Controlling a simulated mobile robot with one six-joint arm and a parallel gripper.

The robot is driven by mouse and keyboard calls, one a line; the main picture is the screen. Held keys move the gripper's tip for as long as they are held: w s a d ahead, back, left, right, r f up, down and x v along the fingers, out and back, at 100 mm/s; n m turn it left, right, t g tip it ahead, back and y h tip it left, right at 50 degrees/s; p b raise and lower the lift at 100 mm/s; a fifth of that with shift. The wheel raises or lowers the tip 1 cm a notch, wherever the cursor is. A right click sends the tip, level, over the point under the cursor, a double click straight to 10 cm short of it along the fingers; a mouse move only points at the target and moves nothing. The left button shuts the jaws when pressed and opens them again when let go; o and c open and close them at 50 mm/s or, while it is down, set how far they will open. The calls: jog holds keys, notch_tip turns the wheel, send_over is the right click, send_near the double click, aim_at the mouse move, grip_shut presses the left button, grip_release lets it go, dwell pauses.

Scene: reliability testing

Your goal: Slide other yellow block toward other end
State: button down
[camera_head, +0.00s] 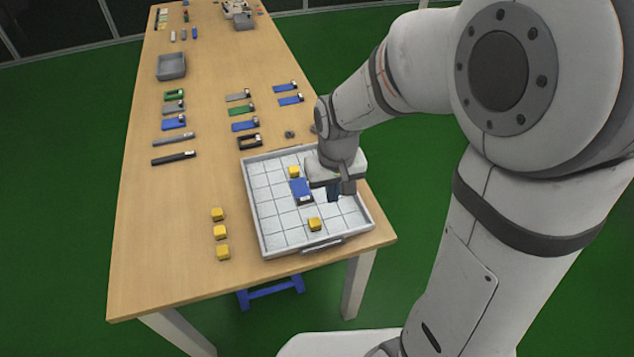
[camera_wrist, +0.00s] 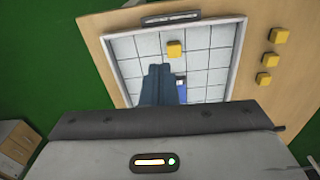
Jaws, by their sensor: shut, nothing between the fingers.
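Two yellow blocks are in the white gridded tray (camera_head: 262,208). One yellow block (camera_head: 314,224) sits near the tray's handle side; it also shows in the wrist view (camera_wrist: 175,49), just beyond my fingertips. The other yellow block (camera_head: 294,172) sits toward the far side of the tray. A blue piece (camera_head: 301,190) lies between them, partly hidden behind my fingers in the wrist view (camera_wrist: 181,84). My gripper (camera_head: 333,196) is over the right part of the tray, with its fingers shut and empty, pointing down. I cannot tell whether the fingertips touch the tray floor.
Three yellow blocks (camera_head: 220,232) stand in a row on the table (camera_head: 160,220), left of the tray. Several blue, green, grey and black parts (camera_head: 174,122) lie farther back. A grey bin (camera_head: 171,66) stands at the back left. The front-left table is clear.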

jog(key=b, duration=0.1)
send_near(319, 236)
jog(key=shift+n+g, duration=0.3)
jog(key=f, duration=0.6)
jog(key=shift+w+a+f, duration=0.15)
jog(key=shift+w+f, duration=0.1)
jog(key=shift+f, duration=0.05)
